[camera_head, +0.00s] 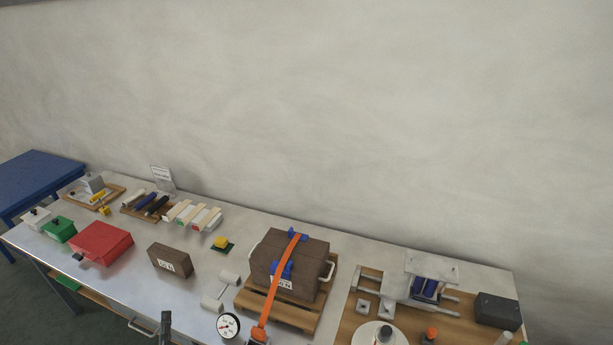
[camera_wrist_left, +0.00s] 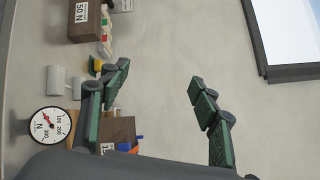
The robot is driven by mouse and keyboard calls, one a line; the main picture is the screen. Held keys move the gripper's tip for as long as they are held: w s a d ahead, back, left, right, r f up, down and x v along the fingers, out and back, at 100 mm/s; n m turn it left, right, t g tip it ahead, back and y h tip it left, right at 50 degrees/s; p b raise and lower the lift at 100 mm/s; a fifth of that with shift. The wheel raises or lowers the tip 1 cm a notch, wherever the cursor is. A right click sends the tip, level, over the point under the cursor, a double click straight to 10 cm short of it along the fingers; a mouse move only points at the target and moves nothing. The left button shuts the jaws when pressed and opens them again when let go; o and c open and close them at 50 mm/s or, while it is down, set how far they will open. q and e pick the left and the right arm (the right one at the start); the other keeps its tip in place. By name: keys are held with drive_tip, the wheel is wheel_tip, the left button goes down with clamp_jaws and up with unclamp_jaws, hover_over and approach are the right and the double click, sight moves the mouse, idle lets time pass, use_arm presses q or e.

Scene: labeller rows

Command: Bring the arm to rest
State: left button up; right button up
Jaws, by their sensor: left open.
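My left gripper (camera_wrist_left: 158,78) shows large in the left wrist view. In the head view only a dark narrow piece of the left gripper (camera_head: 165,323) rises at the bottom edge, in front of the table's near edge. It appears apart from the things on the table. The rest of the left arm is outside the head view. My right gripper is in neither view.
The long table holds a red box (camera_head: 102,243), a brown weight block (camera_head: 170,260), a round dial gauge (camera_head: 229,325), a strapped brown crate (camera_head: 291,262) on a pallet and a metal fixture (camera_head: 430,275). A blue table (camera_head: 38,178) stands far left.

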use_arm(q)
drive_tip(key=s+a+f+n+g+y, duration=0.2)
drive_tip(key=s+a+f+n+g, duration=0.6)
drive_tip(key=n, duration=0.5)
drive_tip(key=s+d+f+n+g+h, duration=0.5)
drive_tip(key=s+d+f+g+h, duration=0.15)
drive_tip(key=s+d+f, duration=0.65)
wheel_tip(320, 180, down, 32)
drive_tip(key=s+b, duration=0.2)
drive_tip(key=b, duration=0.1)
drive_tip(key=s+f+m+g+h+b, duration=0.1)
drive_tip(key=s+f+g+b, duration=0.1)
drive_tip(key=s+f, duration=1.8)
wheel_tip(320, 180, down, 3)
drive_tip(key=shift+a+r+b, duration=0.1)
drive_tip(key=shift+a+b, duration=0.2)
drive_tip(key=shift+b, duration=0.3)
